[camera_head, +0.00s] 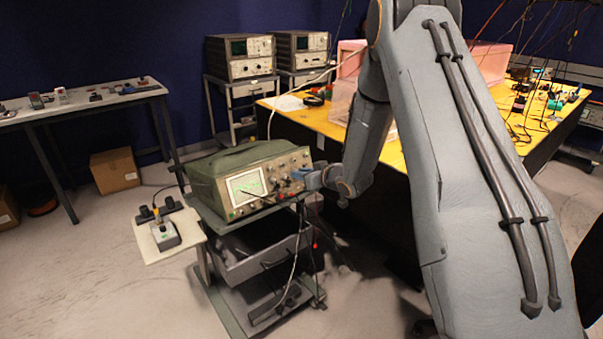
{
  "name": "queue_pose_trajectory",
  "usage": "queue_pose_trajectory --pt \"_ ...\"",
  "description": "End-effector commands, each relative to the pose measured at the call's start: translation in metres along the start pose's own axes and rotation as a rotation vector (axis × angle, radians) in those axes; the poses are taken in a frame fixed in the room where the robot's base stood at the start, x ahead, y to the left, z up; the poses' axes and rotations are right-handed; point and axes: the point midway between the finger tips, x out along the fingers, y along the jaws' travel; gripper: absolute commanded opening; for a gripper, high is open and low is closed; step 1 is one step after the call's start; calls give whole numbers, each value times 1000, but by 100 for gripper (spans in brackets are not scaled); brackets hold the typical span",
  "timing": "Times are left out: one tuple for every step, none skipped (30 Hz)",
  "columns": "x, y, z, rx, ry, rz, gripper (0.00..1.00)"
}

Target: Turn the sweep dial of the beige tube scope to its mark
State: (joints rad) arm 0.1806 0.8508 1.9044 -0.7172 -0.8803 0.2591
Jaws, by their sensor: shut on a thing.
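The beige tube scope (228,190) stands on a cart at the centre left, with a green-grey case, a beige front panel and a lit greenish screen. Knobs fill the right part of its panel. My gripper (301,177) reaches in from the right and is at the right end of this panel, shut on a knob there, which I take to be the sweep dial. The jaws hide that dial, and its mark and pointer are too small or covered to read.
The cart (237,322) has a drawer and hanging cables below the scope. A small side board (155,250) with a grey box juts out left. A yellow-topped table (300,122) stands behind my arm. Two more scopes (240,56) (302,50) stand at the back.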

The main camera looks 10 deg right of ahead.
Motion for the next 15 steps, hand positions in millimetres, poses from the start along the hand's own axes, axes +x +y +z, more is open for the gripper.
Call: queue_pose_trajectory --pt "-1 1 -1 25 1 -1 0" --pt "-1 1 -1 41 0 -2 0" --pt "-1 1 -2 60 0 -3 0" --pt "0 1 -2 73 0 -4 0" --pt "0 1 -2 85 0 -4 0" --pt "0 1 -2 100 0 -5 0" --pt "0 1 -2 109 0 -6 0" --pt "0 1 -2 119 0 -6 0" --pt "0 2 -2 128 0 -7 0" --pt "0 2 -2 134 0 -7 0" --pt "0 2 -2 139 0 -7 0" --pt "0 2 -2 145 -1 -8 0" --pt "0 2 -2 148 0 -8 0" --pt "0 2 -2 150 0 -8 0" --pt "0 2 -2 152 0 -8 0"
